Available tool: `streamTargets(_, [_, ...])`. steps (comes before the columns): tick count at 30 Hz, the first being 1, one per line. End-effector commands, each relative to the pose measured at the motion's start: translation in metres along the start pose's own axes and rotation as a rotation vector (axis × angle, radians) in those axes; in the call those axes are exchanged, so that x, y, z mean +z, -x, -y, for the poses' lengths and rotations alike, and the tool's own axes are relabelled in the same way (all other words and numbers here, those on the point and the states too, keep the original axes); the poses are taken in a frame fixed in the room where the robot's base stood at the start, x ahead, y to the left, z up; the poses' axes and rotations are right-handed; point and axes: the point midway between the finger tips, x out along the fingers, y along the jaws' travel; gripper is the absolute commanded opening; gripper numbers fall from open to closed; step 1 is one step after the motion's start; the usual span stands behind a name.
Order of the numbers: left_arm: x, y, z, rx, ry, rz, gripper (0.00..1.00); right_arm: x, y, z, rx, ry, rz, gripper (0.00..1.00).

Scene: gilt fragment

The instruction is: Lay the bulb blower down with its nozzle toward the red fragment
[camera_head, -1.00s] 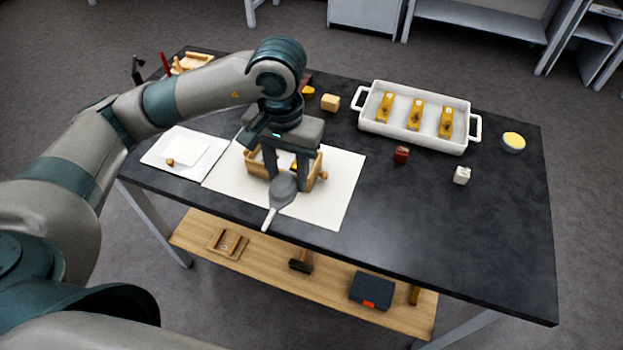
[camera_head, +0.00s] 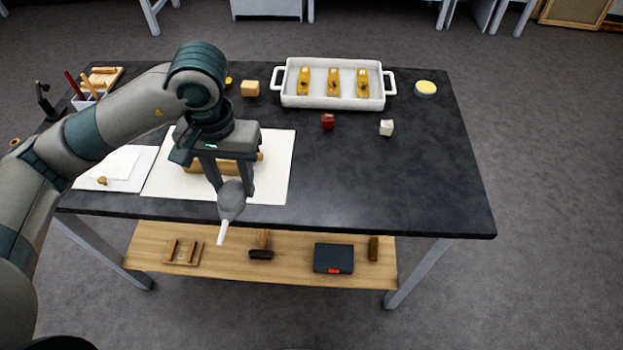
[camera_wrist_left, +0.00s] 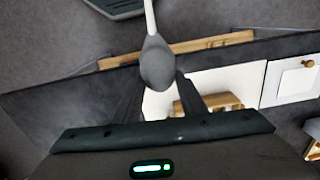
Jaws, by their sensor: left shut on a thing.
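The bulb blower (camera_head: 231,201) has a dark grey bulb and a thin white nozzle. My left gripper (camera_head: 231,187) is shut on its bulb, over the front part of the white mat (camera_head: 272,170). The nozzle points down and slightly left in the head view, past the table's front edge and away from the red fragment. The left wrist view shows the bulb (camera_wrist_left: 157,65) between the fingers, with the nozzle pointing up the picture. The small dark red fragment (camera_head: 328,121) stands on the black table, right of the mat. My right gripper is not in view.
A wooden holder (camera_head: 195,168) on the mat is partly hidden behind my gripper. A white tray (camera_head: 333,102) with yellow pieces stands at the back. A white block (camera_head: 386,128) is right of the red fragment. The black table (camera_head: 400,185) is clear at front right.

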Motion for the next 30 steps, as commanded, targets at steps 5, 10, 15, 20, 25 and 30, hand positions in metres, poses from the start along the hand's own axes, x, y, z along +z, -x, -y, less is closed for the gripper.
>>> streamTargets(5, [0.002, 0.003, -0.023, 0.001, -0.042, -0.001, 0.16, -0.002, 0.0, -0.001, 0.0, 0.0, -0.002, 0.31])
streamTargets(10, [0.005, -0.012, -0.032, 0.001, -0.049, 0.004, 0.16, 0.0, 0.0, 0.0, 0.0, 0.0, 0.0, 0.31])
streamTargets(15, [0.009, -0.034, -0.036, 0.001, -0.044, 0.004, 0.16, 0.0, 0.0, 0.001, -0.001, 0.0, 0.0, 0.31])
streamTargets(20, [0.014, -0.061, -0.041, 0.0, -0.039, 0.005, 0.16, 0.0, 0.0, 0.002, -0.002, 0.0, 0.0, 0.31])
streamTargets(25, [0.023, -0.093, -0.046, 0.0, -0.036, 0.006, 0.16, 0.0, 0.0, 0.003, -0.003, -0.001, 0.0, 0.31])
streamTargets(30, [0.035, -0.125, -0.05, 0.001, -0.036, 0.006, 0.16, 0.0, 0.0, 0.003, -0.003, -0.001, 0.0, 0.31])
